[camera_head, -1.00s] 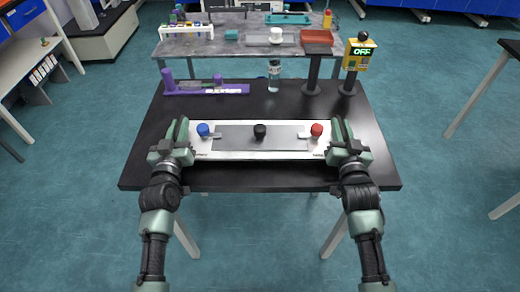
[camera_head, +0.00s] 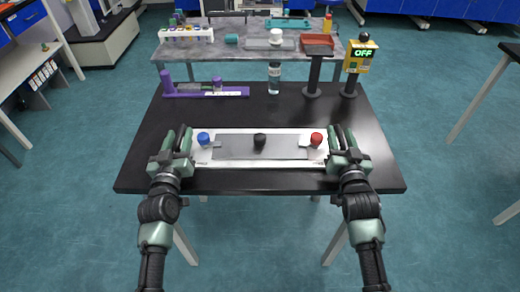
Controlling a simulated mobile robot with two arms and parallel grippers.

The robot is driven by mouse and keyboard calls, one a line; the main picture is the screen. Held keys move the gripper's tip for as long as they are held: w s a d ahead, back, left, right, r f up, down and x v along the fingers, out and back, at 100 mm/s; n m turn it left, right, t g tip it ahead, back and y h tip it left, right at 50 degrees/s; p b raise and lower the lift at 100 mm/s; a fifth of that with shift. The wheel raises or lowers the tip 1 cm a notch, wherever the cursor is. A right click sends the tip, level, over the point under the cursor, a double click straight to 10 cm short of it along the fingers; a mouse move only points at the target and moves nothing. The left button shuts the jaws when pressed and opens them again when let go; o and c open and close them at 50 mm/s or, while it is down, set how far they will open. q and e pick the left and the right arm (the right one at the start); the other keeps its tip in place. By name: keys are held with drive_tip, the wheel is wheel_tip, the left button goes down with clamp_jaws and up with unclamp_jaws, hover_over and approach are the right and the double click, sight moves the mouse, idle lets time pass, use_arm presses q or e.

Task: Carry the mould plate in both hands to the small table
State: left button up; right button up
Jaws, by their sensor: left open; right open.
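The mould plate (camera_head: 232,163) is a long pale metal plate with a grey middle part and blue, black and red knobs on top. It lies flat near the front of the black-topped table (camera_head: 152,122), long side across the picture. My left gripper (camera_head: 178,143) is open at the plate's left end. My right gripper (camera_head: 343,141) is open at its right end. The gripper bodies partly hide the plate's ends, so I cannot tell whether the fingers touch it.
Farther back on the black top are a purple stand (camera_head: 205,92), a bottle (camera_head: 274,78), a dark post (camera_head: 313,75) and a yellow box reading OFF (camera_head: 358,58). A grey table (camera_head: 215,48) behind holds several items.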

use_arm(q)
drive_tip(key=s, duration=1.1)
drive_tip(key=shift+s, duration=0.15)
use_arm(e)
drive_tip(key=shift+s, duration=0.1)
use_arm(q)
drive_tip(key=shift+s+r, duration=0.1)
use_arm(e)
drive_tip(key=shift+s, duration=0.2)
drive_tip(key=s, duration=1.1)
drive_tip(key=shift+s, duration=0.3)
